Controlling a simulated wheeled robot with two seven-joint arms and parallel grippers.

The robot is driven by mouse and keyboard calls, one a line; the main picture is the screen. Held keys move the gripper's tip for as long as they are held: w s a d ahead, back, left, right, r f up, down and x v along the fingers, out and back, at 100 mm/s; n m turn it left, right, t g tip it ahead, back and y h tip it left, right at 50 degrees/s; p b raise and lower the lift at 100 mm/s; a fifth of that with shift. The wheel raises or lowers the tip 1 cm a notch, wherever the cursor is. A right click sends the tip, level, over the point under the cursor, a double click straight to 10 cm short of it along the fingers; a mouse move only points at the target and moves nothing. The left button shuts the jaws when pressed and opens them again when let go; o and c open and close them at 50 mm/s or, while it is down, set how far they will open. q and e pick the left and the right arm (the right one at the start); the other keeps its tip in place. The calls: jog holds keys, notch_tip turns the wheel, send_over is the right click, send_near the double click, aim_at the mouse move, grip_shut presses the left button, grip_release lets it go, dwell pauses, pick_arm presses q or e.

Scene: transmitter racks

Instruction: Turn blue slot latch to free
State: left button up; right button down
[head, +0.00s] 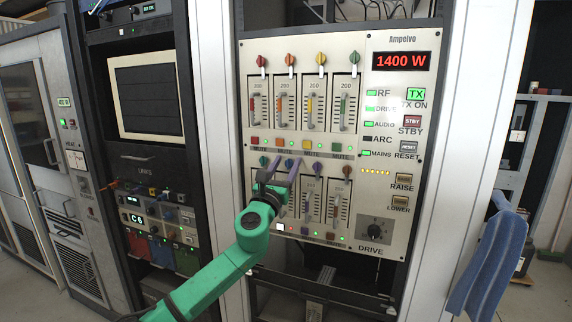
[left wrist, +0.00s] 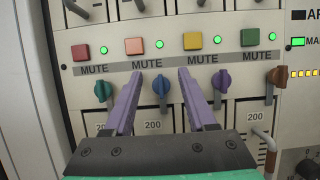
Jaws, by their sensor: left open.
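The blue slot latch (head: 289,163) is in the lower row of the rack panel, second from the left. In the left wrist view the blue latch (left wrist: 160,87) has a round knob with its handle pointing down, above a slot marked 200. My left gripper (head: 285,161) is open in front of it. In the left wrist view its purple fingers (left wrist: 159,75) stand on either side of the blue latch, with space on both sides. I cannot tell whether the fingertips reach the panel. My right gripper is not in view.
A teal latch (left wrist: 103,91) is left of the fingers; a purple latch (left wrist: 221,80) and a brown latch (left wrist: 275,77) are to the right. Coloured mute buttons, such as the orange one (left wrist: 135,46), sit just above. A blue cloth (head: 490,265) hangs at the right.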

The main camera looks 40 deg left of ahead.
pick_arm(q)
grip_shut()
jog(key=shift+n+y, duration=0.4)
jog(key=shift+n, duration=0.2)
jog(key=n+g+y+p, duration=0.1)
jog(key=n+y, duration=0.1)
jog(key=n, duration=0.2)
jog(key=shift+r, duration=0.1)
jog(key=n+g+y+p, duration=0.1)
jog(key=n, duration=0.3)
jog(key=n+g+y+p, duration=0.1)
jog(key=n+g, duration=0.1)
jog(key=n, duration=0.1)
jog(key=shift+a+n, duration=0.1)
jog(key=shift+n, duration=0.3)
jog(key=n+g+p, duration=0.1)
jog(key=n, duration=0.2)
jog(key=n+g+p, duration=0.1)
jog(key=n+p, duration=0.1)
jog(key=n, duration=0.1)
jog(key=shift+g+y, duration=0.3)
jog(key=shift+g, duration=0.1)
jog(key=shift+f+n+g+p, duration=0.25)
jog(key=shift+n+g+p, duration=0.45)
jog(key=shift+n, duration=1)
jog(key=shift+f, duration=0.1)
